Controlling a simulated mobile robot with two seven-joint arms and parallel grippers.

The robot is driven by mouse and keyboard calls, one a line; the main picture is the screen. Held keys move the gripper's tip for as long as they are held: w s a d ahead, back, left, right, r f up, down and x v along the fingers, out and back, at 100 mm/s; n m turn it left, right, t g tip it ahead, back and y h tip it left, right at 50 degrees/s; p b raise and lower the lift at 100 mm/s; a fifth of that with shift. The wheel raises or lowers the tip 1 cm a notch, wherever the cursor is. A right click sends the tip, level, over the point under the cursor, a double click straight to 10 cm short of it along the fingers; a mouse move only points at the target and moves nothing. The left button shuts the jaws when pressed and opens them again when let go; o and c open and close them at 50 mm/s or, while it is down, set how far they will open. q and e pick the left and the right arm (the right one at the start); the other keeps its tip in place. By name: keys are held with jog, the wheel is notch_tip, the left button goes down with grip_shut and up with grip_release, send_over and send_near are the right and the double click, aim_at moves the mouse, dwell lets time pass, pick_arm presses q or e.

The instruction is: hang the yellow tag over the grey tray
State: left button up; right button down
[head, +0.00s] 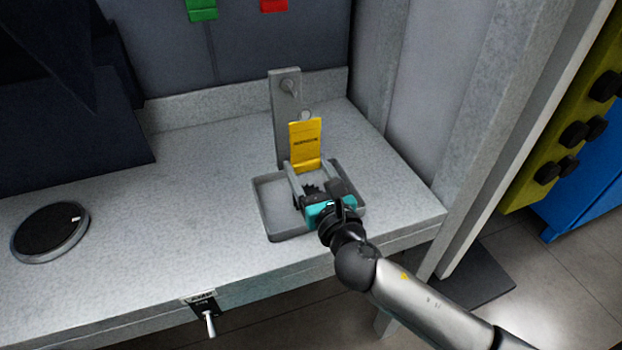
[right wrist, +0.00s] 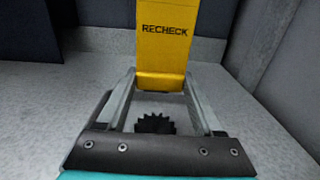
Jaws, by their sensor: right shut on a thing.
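The yellow tag (head: 306,142) is upright above the grey tray, with a ring at its top. In the right wrist view its face (right wrist: 164,40) reads RECHECK. My right gripper (head: 305,172) is shut on the tag's lower end; its fingertips also show in the right wrist view (right wrist: 160,84). The grey tray (head: 264,190) lies on the bench under the gripper. Behind it stands a grey upright plate (head: 284,110) with a round peg (head: 289,87) near its top. The tag's ring is a little below and right of the peg. A dark toothed gear (right wrist: 156,124) shows beyond the gripper's palm, between the fingers. My left gripper is out of view.
The speckled grey bench (head: 180,200) is clear left of the tray. A round dark disc (head: 50,230) lies at its left end. A switch (head: 207,315) sits on the front edge. A grey post (head: 480,110) stands at the right. Green (head: 202,9) and red (head: 273,5) tags show at the top.

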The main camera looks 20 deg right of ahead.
aim_at(302, 157)
jog(key=shift+w, duration=1.75)
jog(key=shift+w+a, duration=0.1)
jog(key=shift+w, duration=0.5)
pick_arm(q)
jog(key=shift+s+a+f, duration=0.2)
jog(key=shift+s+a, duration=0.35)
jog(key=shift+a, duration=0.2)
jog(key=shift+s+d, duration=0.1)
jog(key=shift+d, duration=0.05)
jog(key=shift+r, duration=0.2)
pick_arm(e)
jog(key=shift+w+r, duration=0.1)
pick_arm(q)
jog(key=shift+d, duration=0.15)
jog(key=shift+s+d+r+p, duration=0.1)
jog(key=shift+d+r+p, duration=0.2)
jog(key=shift+p, duration=0.1)
pick_arm(e)
jog(key=shift+w, duration=0.4)
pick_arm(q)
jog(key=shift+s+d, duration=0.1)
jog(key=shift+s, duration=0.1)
